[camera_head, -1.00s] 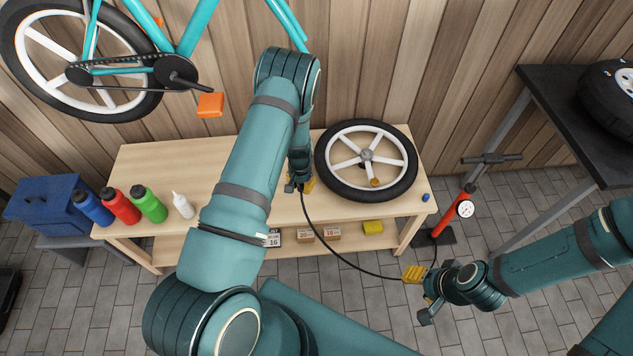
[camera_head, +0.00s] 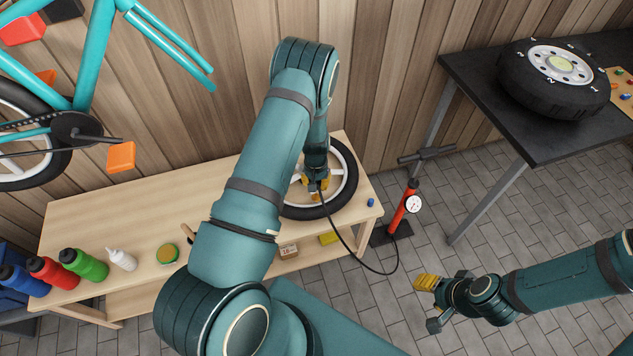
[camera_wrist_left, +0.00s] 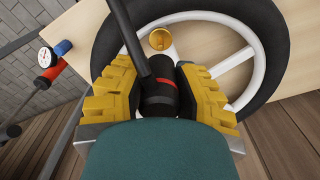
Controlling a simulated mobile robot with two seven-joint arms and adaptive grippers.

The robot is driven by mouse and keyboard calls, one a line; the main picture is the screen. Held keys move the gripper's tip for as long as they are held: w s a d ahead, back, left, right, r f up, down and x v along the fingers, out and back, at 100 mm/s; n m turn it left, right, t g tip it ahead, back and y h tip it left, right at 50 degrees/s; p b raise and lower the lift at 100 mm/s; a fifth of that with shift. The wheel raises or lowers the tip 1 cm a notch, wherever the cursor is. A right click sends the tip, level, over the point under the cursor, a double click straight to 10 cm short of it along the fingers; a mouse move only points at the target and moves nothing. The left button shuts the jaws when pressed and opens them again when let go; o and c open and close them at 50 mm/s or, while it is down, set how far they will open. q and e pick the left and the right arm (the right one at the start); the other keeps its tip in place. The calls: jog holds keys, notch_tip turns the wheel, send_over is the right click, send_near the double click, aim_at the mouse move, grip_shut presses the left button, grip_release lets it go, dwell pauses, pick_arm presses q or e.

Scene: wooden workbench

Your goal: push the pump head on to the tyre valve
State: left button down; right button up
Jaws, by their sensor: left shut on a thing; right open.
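The bicycle wheel (camera_head: 347,196) with white spokes and a black tyre lies flat on the bench. My left gripper (camera_head: 316,188) is over its near-left part. In the left wrist view its yellow-padded fingers (camera_wrist_left: 160,100) are shut on the black pump head (camera_wrist_left: 160,88), which has a red band. The black hose (camera_head: 352,250) runs from it to the red floor pump (camera_head: 405,208). A brass-coloured round piece (camera_wrist_left: 161,39) shows just beyond the pump head. I cannot make out the tyre valve or any contact with it. My right gripper (camera_head: 429,304) is open and empty above the floor.
A blue cap (camera_head: 371,202) lies at the bench's right corner. Bottles (camera_head: 83,264) and a round green-rimmed tin (camera_head: 167,253) stand on the left of the bench (camera_head: 130,212). A dark table (camera_head: 500,115) with a car wheel (camera_head: 553,78) stands at the right.

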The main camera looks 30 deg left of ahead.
pick_arm(q)
jog(key=shift+f+b, duration=0.4)
jog(key=shift+f, duration=0.35)
jog(key=shift+f+b, duration=1.2)
jog(key=shift+f, duration=0.8)
jog(key=shift+b, duration=0.3)
jog(key=shift+f+b, duration=0.5)
jog(key=shift+f, duration=0.05)
jog(key=c, duration=1.1)
grip_release()
